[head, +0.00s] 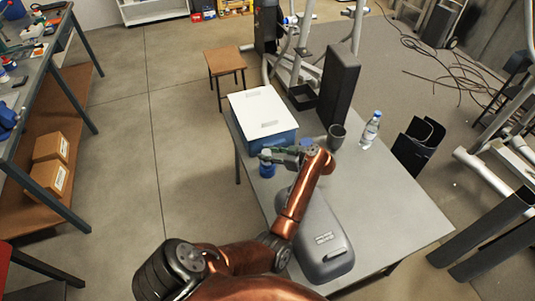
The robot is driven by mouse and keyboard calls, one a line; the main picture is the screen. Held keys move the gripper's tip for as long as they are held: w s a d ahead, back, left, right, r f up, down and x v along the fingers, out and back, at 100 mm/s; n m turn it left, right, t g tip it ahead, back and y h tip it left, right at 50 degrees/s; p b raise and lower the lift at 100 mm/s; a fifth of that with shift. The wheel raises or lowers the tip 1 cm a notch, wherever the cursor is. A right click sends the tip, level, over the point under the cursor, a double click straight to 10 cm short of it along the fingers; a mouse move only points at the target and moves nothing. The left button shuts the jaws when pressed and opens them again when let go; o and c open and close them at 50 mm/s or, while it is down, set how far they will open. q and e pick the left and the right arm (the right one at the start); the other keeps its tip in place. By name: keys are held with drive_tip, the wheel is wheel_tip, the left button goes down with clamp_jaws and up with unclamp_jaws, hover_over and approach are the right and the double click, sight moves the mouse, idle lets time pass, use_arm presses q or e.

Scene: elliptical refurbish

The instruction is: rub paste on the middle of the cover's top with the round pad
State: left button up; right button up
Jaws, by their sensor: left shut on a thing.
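The grey cover (322,232) lies lengthwise on the table, a long rounded shell with pale lettering near its near end. My copper left arm crosses over its far part and hides some of it. My left gripper (275,155) is beyond the cover's far end and to its left, shut. A small blue round thing (267,170) is at its fingertips, near the table's left edge. I cannot tell whether this is the round pad or a paste container; the held thing is too small to make out. No paste shows on the visible cover. My right gripper is not in view.
The grey table (395,210) is clear to the right of the cover. A blue box with a white lid (262,108), a dark mug (336,137), a water bottle (370,130) and a tall black block (338,85) stand at the back. A wooden stool (225,60) stands beyond.

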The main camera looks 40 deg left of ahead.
sight(267, 152)
use_arm(q)
drive_tip(key=shift+f, duration=0.35)
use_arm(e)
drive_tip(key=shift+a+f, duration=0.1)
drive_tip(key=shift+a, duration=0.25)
use_arm(q)
drive_tip(key=shift+f, duration=0.3)
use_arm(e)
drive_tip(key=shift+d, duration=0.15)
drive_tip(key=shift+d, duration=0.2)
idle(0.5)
use_arm(q)
wheel_tip(267, 152, up, 3)
drive_tip(key=p, duration=0.2)
drive_tip(key=shift+f+p, duration=0.1)
drive_tip(key=shift+p, duration=0.2)
wheel_tip(267, 152, up, 2)
drive_tip(key=shift+r+p, duration=0.1)
drive_tip(key=shift+p, duration=1.1)
wheel_tip(267, 152, up, 2)
drive_tip(key=shift+r+p, duration=0.1)
drive_tip(key=shift+p, duration=1.15)
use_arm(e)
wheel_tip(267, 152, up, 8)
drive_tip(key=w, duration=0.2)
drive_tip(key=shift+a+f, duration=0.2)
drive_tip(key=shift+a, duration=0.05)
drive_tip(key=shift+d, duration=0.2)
